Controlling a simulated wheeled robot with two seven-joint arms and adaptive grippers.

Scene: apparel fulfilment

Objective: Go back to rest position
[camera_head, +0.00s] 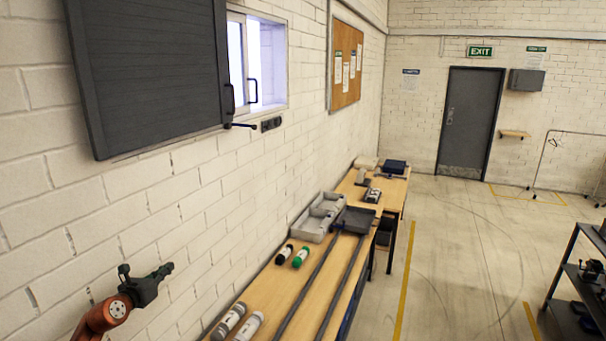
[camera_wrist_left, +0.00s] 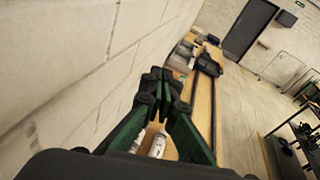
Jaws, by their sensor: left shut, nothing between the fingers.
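My left gripper (camera_head: 165,271) is at the lower left of the head view, on an orange arm, in the air beside the white brick wall and left of the table. In the left wrist view its green fingers (camera_wrist_left: 161,84) come together at the tips, shut with nothing between them. My right gripper is in neither view.
A long wooden table (camera_head: 262,290) runs along the wall. It bears bottles, among them a green-capped one (camera_head: 301,257), a grey divided tray (camera_head: 311,228) and dark rails (camera_head: 305,290). A dark shelf rack (camera_head: 567,262) stands at the right. The floor between (camera_head: 450,270) is clear.

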